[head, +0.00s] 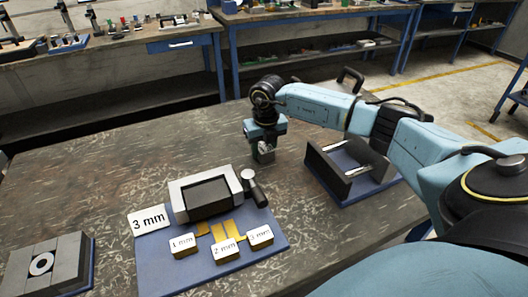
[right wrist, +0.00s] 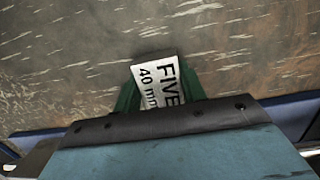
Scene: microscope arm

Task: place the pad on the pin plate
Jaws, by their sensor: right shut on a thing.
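My right gripper (head: 263,152) hangs over the middle of the table, pointing down. In the right wrist view its green fingers (right wrist: 128,100) are shut on a grey block with a white label reading "FIVE 40 mm" (right wrist: 160,84). In the head view this block (head: 264,157) is small and mostly hidden by the gripper. I cannot tell for sure whether it is the pad. My left gripper is out of view.
A blue mat (head: 150,268) carries a grey frame (head: 178,199), a dark-handled tool (head: 255,188), yellow shims and labelled blocks (head: 225,250). A "3 mm" card (head: 149,220) lies at its left. A dark open fixture (head: 330,173) stands right of the gripper. Table left of the gripper is clear.

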